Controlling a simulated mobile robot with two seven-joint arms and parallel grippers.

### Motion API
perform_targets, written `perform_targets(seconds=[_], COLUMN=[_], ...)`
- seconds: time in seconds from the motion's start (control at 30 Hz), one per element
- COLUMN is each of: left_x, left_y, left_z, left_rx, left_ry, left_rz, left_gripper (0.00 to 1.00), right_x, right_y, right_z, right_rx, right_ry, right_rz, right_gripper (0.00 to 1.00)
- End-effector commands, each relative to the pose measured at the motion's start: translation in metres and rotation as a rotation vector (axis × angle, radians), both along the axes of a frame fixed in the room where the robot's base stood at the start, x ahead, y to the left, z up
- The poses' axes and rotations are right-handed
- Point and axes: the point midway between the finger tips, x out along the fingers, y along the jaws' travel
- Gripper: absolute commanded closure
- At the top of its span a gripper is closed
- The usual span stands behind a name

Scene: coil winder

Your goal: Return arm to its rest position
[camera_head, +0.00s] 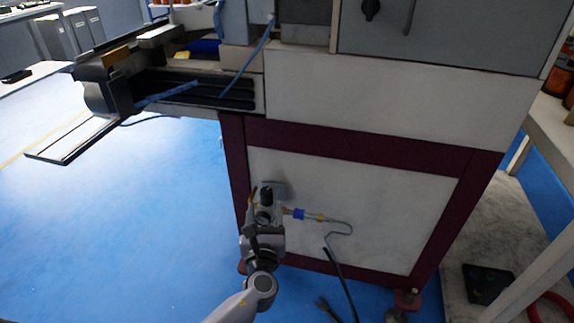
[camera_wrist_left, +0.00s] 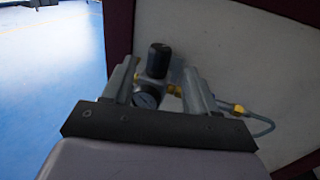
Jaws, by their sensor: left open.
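My left arm comes in from the bottom of the head view, and its gripper (camera_head: 263,222) is at the lower front panel of the winder cabinet. The gripper is open. In the left wrist view its two fingers (camera_wrist_left: 162,80) stand apart, one on each side of a small air regulator (camera_wrist_left: 158,62) with a black knob, a round gauge and brass fittings. Whether the fingers touch the regulator, I cannot tell. The regulator also shows in the head view (camera_head: 267,196), partly hidden by the gripper. My right gripper is not in view.
The cabinet (camera_head: 350,205) has a white panel in a dark red frame. A thin air hose (camera_head: 343,228) runs right from the regulator's blue fitting. A machine ledge (camera_head: 75,138) juts out at upper left. A workbench stands at right. Blue floor (camera_head: 120,235) is clear at left.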

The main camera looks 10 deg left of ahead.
Motion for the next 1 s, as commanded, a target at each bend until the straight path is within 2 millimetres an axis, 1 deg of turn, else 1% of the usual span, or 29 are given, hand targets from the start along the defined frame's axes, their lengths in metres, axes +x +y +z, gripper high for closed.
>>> perform_targets(seconds=[0.1, 0.17, 0.27, 0.33, 0.37, 0.4, 0.47, 0.5, 0.57, 0.63, 0.67, 0.7, 0.77, 0.8, 0.9, 1.0], left_x=[-0.001, -0.005, -0.020, -0.037, -0.046, -0.059, -0.080, -0.094, -0.116, -0.142, -0.153, -0.169, -0.192, -0.206, -0.239, -0.266], left_y=[0.002, 0.007, 0.025, 0.044, 0.053, 0.065, 0.080, 0.089, 0.099, 0.108, 0.110, 0.112, 0.112, 0.111, 0.104, 0.095], left_z=[0.000, -0.001, -0.004, -0.009, -0.012, -0.016, -0.023, -0.028, -0.035, -0.042, -0.045, -0.048, -0.050, -0.051, -0.049, -0.043], left_rx=[-0.014, -0.062, -0.239, -0.432, -0.526, -0.654, -0.846, -0.967, -1.143, -1.342, -1.422, -1.527, -1.678, -1.770, -1.966, -2.108], left_ry=[0.000, -0.002, -0.009, -0.021, -0.027, -0.036, -0.052, -0.063, -0.079, -0.100, -0.107, -0.117, -0.131, -0.138, -0.147, -0.145], left_rz=[0.007, 0.027, 0.106, 0.196, 0.244, 0.308, 0.409, 0.475, 0.579, 0.703, 0.755, 0.829, 0.939, 1.013, 1.184, 1.332], left_gripper=[0.42, 0.42, 0.42, 0.42, 0.42, 0.42, 0.42, 0.42, 0.42, 0.42, 0.42, 0.42, 0.42, 0.42, 0.42, 0.42], right_x=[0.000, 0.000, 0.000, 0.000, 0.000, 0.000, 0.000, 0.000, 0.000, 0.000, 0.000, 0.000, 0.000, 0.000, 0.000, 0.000], right_y=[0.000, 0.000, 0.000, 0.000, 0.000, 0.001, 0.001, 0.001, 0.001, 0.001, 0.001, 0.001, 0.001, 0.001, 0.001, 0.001], right_z=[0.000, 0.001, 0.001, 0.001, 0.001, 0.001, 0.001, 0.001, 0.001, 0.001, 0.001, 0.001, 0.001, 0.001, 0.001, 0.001], right_rx=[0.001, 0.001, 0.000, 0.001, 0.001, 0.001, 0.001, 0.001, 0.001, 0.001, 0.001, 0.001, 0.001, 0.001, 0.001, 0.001], right_ry=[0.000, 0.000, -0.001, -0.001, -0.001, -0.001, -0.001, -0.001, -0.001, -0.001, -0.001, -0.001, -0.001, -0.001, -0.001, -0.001], right_rz=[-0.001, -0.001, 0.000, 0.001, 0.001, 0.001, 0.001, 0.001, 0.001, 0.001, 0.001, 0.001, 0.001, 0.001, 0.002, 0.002], right_gripper=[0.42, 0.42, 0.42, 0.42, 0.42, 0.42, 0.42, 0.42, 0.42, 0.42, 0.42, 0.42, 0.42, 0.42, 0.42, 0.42])
